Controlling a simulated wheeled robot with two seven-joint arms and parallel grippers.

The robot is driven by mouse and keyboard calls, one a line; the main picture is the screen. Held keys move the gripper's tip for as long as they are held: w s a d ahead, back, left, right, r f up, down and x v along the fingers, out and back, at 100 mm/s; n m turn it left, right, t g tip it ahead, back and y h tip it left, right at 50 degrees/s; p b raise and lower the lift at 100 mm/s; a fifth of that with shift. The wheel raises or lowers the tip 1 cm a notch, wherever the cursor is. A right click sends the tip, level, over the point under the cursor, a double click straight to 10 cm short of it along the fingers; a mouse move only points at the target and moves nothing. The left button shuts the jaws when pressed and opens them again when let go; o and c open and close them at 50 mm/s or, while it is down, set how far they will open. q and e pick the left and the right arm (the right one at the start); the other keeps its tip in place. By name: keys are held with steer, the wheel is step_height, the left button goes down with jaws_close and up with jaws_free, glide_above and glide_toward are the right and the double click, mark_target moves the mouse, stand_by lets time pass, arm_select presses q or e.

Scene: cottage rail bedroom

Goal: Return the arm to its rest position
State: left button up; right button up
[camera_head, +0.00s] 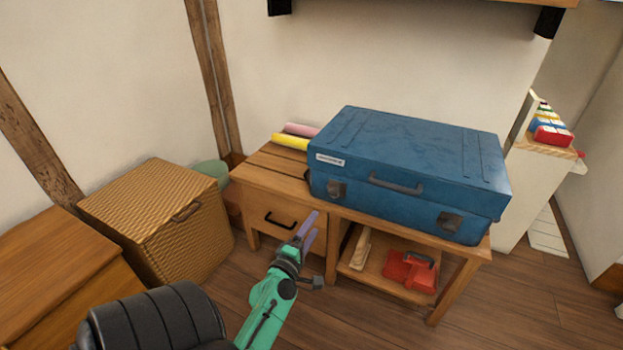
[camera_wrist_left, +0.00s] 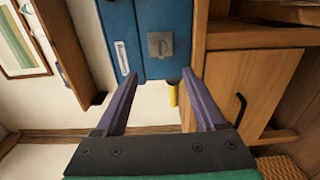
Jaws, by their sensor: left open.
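My left arm is green and reaches in from the bottom of the head view. Its gripper (camera_head: 308,232) has purple fingers and is in front of the wooden bench's drawer. In the left wrist view the two fingers (camera_wrist_left: 158,90) stand wide apart with nothing between them. Beyond them are a blue case (camera_wrist_left: 150,35) and the bench's drawer front (camera_wrist_left: 235,85). No touch with the bench shows. My right gripper is not in view.
The blue case (camera_head: 410,165) lies on the bench (camera_head: 265,180), beside a yellow roll (camera_head: 290,142) and a pink roll (camera_head: 301,129). Red items (camera_head: 410,270) sit on its lower shelf. A wicker box (camera_head: 150,220) stands left. Wooden floor (camera_head: 340,320) is open in front.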

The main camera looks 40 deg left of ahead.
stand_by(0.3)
arm_select(q)
steer(key=s+d+f+m+g+h, duration=0.1)
steer(key=d+f+m+g+h, duration=0.4)
steer(key=d+f+m+h, duration=0.55)
steer(key=s+d+f+m+g+y, duration=0.2)
steer(key=s+d+f+m+g, duration=0.35)
steer(key=d+f+m, duration=0.2)
steer(key=s+a+m+g+y+p, duration=0.1)
steer(key=s+a+m+g+p, duration=0.1)
steer(key=s+p, duration=1)
steer(key=s+a+m+g+y+p, duration=0.1)
steer(key=s+a+m+g+p, duration=0.2)
steer(key=s+p, duration=1)
steer(key=shift+s+f+m+y, duration=0.2)
steer(key=shift+s+m+y, duration=0.2)
steer(key=shift+m, duration=0.3)
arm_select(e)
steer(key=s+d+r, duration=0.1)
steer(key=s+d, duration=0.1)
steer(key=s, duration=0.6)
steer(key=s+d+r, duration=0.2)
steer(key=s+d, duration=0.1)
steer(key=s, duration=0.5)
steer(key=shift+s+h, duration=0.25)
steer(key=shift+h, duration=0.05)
